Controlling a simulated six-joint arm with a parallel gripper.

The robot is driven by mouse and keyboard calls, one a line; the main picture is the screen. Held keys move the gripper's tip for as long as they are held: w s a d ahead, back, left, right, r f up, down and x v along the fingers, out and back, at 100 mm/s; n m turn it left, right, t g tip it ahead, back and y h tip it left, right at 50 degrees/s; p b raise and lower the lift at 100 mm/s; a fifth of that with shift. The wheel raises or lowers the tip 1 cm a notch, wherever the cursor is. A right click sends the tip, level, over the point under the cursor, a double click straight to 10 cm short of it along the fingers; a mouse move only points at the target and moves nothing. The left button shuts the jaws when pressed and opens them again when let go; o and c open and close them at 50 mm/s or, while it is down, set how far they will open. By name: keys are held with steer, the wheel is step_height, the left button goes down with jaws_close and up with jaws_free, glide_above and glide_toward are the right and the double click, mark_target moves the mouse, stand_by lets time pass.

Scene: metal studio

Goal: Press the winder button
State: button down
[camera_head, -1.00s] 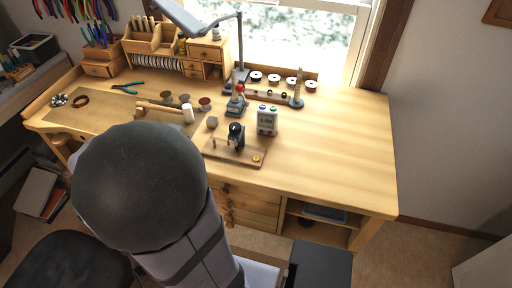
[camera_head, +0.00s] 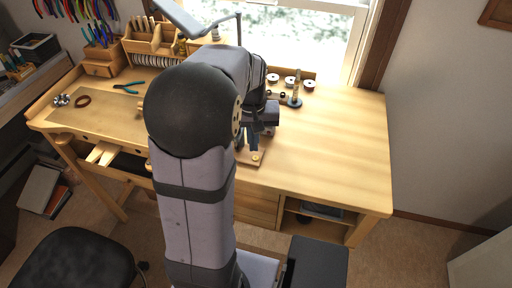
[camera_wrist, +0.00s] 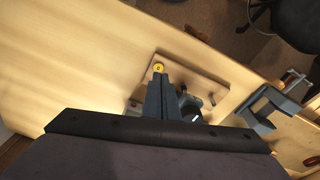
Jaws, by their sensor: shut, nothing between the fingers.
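The round yellow winder button (camera_head: 255,157) sits near the front right corner of a small wooden board (camera_head: 243,160). In the wrist view the button (camera_wrist: 158,68) shows just past my fingertips, on the bare end of the board (camera_wrist: 205,82). My gripper (camera_wrist: 160,82) is shut and empty, its fingers aimed down beside the button. I cannot tell whether the tips touch it. The black winder body (camera_wrist: 190,104) stands on the board, partly behind my fingers. In the head view my arm hides most of the winder, and my gripper (camera_head: 254,148) is over the board.
The board lies on a wooden workbench (camera_head: 330,150), clear on the right. Spools (camera_head: 291,81) and an upright post (camera_head: 297,92) stand behind. Pliers (camera_head: 128,88) lie on the left. In the wrist view a blue-grey clamp-like tool (camera_wrist: 262,108) sits at the bench edge.

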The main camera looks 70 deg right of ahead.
mark_target(256, 158)
step_height(256, 158, up, 10)
steer(key=n+y, duration=0.1)
steer(key=n, duration=1.3)
steer(key=shift+s+d+f+n, duration=0.2)
steer(key=shift+d+n, duration=0.1)
steer(key=shift+d, duration=0.15)
step_height(256, 158, down, 14)
steer(key=p, duration=0.3)
steer(key=shift+r, duration=0.15)
